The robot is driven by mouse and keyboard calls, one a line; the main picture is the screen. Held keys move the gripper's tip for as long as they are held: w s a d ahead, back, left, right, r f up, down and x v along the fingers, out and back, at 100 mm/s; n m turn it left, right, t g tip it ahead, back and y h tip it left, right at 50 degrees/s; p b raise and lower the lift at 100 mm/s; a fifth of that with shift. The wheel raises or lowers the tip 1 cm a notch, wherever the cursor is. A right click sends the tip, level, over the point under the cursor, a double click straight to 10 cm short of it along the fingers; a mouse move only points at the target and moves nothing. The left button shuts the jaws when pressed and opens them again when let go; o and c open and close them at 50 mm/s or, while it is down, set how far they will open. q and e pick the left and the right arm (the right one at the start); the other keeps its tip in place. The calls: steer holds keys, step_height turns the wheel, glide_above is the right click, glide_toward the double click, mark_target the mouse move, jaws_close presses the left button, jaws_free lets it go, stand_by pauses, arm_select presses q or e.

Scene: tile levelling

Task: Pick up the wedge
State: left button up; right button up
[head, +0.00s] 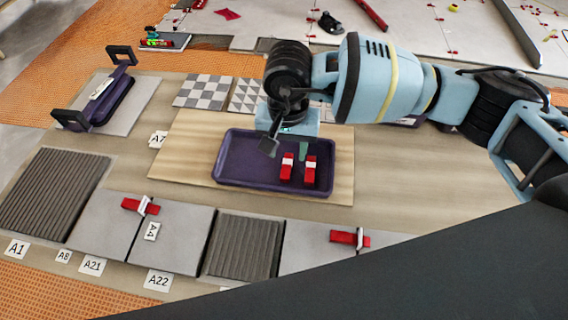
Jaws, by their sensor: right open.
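Two red wedges with white marks, a left one (286,168) and a right one (310,170), lie side by side in a dark purple tray (228,183). Another red wedge (132,205) sits with a white clip across the seam of two grey tiles at the front left. One more red wedge (343,237) with a white clip is at the front right. My right gripper (284,146) is open and empty above the tray's back part, behind the two wedges and apart from them. One dark finger shows clearly; the other side is unclear. My left gripper is out of view.
The tray stands on a light wooden board (178,160). A black-handled tool (102,95) lies at the left. Ribbed tiles (50,195), plain grey tiles (178,236) and paper labels line the front. Patterned tiles (203,92) lie behind the board. Bare table is right of the tray.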

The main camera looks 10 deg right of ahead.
mark_target(285, 175)
steer(key=shift+s+a+f+p, duration=0.1)
steer(key=shift+f, duration=1.2)
steer(key=shift+s+a+f+p, duration=0.1)
steer(key=shift+s+f, duration=0.05)
steer(key=shift+f, duration=1.15)
steer(key=shift+s+a+f+p, duration=0.1)
steer(key=shift+f, duration=1.2)
jaws_close()
